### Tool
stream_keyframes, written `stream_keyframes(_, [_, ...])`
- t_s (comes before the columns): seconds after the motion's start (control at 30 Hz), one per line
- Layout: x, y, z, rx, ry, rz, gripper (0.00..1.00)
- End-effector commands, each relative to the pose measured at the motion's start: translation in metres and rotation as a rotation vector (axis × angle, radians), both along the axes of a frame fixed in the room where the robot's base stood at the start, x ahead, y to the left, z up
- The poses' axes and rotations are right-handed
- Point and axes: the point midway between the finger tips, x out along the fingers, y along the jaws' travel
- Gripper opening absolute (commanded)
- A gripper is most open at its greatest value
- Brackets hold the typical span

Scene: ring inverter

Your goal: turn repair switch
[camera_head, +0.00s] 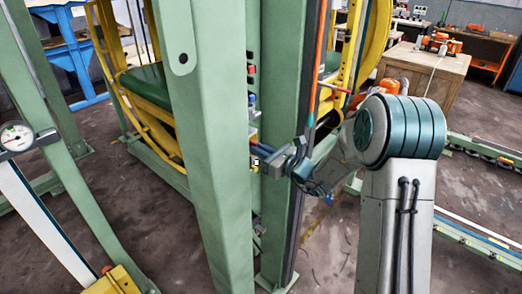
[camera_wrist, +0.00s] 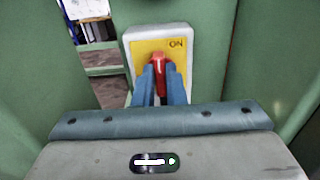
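The repair switch is a red knob (camera_wrist: 158,68) on a yellow plate (camera_wrist: 182,52) marked ON, set in a light grey box (camera_wrist: 189,38) in the wrist view. My gripper's two blue fingers (camera_wrist: 160,85) reach up to the knob, one on each side, and appear closed against it. The knob's ridge stands about upright between the fingertips. In the head view my gripper (camera_head: 262,152) reaches left to the green post, and the switch is hidden there.
A wide green post (camera_head: 205,150) stands just left of my gripper in the head view, and another green column (camera_head: 283,80) is close behind. Green walls flank the switch box in the wrist view. A wooden crate (camera_head: 425,72) is farther back right.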

Motion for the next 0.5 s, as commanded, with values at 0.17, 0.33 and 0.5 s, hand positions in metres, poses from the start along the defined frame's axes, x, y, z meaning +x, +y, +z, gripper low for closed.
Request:
stream_keyframes(0.17, [-0.0001,-0.0002,0.0,0.0,0.0,0.0,0.0])
stream_keyframes(0.33, [-0.0003,-0.0002,-0.0016,-0.009,-0.011,0.0,0.0])
stream_keyframes(0.5, [-0.0005,-0.0001,-0.0044,-0.042,-0.054,0.0,0.0])
